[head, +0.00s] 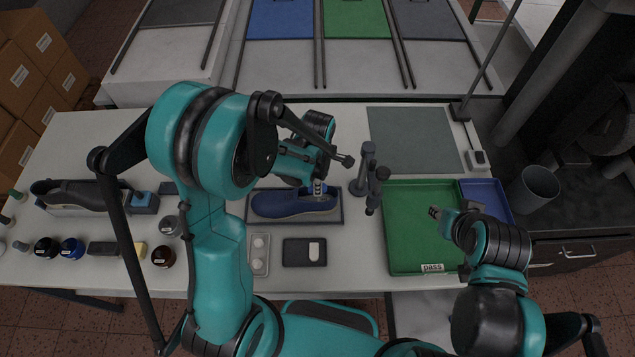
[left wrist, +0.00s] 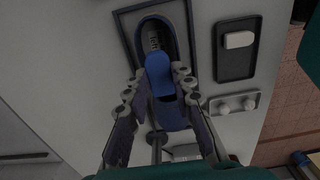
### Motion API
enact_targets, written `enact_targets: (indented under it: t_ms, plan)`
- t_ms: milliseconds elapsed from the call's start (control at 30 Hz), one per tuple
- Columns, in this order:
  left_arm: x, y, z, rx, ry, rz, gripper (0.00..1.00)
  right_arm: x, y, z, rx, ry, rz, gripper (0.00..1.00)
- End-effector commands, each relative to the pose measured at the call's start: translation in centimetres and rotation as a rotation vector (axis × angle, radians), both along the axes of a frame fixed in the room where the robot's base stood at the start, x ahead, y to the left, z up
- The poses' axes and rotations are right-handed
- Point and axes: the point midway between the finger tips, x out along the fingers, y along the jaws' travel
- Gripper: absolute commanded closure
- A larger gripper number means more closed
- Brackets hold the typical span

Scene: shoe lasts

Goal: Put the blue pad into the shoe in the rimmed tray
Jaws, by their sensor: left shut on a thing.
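The blue shoe (head: 285,206) lies in the dark rimmed tray (head: 295,222), in the middle of the table. In the left wrist view the shoe (left wrist: 172,116) shows its dark opening at the top, inside the tray's rim (left wrist: 122,30). The blue pad (left wrist: 158,74) is between the fingertips of my left gripper (left wrist: 158,84), which is shut on it. The pad overlaps the shoe's opening in this view; whether they touch is unclear. In the head view my left gripper (head: 318,186) is over the shoe's right part. My right gripper (head: 438,213) is over the green tray; its jaw state is unclear.
A dark post stand (head: 369,170) stands close to the right of the rimmed tray. The green "pass" tray (head: 410,245) and a blue tray (head: 500,200) lie further right. A black phone-like tray (head: 291,252) lies in front. Jars and another dark shoe (head: 75,194) are left.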

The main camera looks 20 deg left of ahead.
Motion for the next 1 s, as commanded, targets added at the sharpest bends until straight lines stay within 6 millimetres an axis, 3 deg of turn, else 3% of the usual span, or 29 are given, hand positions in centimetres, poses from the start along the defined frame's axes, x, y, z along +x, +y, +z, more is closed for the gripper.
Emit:
enact_targets:
  t_ms: [200,233,300,333,667,1000]
  plan:
    - [0.0,0.0,0.0,0.0,0.0,0.0,0.87,0.0,0.0,0.0,0.0,0.0,0.0,0.68]
    - [0.0,0.0,0.0,0.0,0.0,0.0,0.73,0.0,0.0,0.0,0.0,0.0,0.0,0.68]
    - [0.0,0.0,0.0,0.0,0.0,0.0,0.55,0.0,0.0,0.0,0.0,0.0,0.0,0.68]
    - [0.0,0.0,0.0,0.0,0.0,0.0,0.52,0.0,0.0,0.0,0.0,0.0,0.0,0.68]
    - [0.0,0.0,0.2,0.0,0.0,0.0,0.52,0.0,0.0,0.1,0.0,0.0,0.0,0.68]
    - [0.0,0.0,2.7,0.0,0.0,0.0,0.52,0.0,0.0,2.0,0.0,0.0,0.0,0.68]
